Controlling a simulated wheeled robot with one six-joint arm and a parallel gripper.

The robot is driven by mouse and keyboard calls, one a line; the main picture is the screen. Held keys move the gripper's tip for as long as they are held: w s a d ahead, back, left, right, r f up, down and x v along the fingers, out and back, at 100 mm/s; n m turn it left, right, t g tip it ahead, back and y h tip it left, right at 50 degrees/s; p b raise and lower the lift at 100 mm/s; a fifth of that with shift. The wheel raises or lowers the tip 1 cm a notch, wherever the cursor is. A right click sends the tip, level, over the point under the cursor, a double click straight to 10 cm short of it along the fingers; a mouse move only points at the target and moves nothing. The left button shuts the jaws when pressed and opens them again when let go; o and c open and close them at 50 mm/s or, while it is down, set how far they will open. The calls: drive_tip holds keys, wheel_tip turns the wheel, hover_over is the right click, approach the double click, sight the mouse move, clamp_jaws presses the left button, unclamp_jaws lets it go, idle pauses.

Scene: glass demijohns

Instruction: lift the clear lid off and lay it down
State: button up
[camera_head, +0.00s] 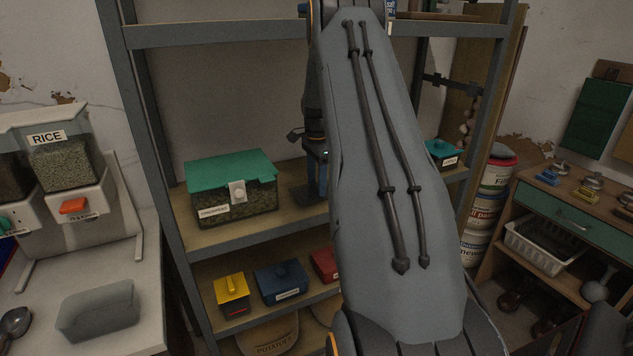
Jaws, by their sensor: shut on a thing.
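My gripper (317,158) is partly in view behind my own arm, pointing down at the middle shelf, just right of a green-lidded clear box (233,190). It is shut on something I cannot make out. My arm covers much of the shelf around it. The green-lidded box is closed, has a pale front latch and holds dark green contents. I cannot pick out a clear lid; it may be hidden behind my arm.
The metal shelf (258,237) also holds a yellow bin (231,294), a blue bin (281,282) and a red bin (324,264) below. A counter with a rice dispenser (62,165) and a translucent tub (97,310) stands left. Paint buckets (484,210) stand right.

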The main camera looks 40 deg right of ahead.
drive_tip(key=shift+f, duration=0.6)
drive_tip(key=o, duration=1.7)
drive_tip(key=shift+r+b, duration=1.45)
drive_tip(key=shift+r, duration=2.5)
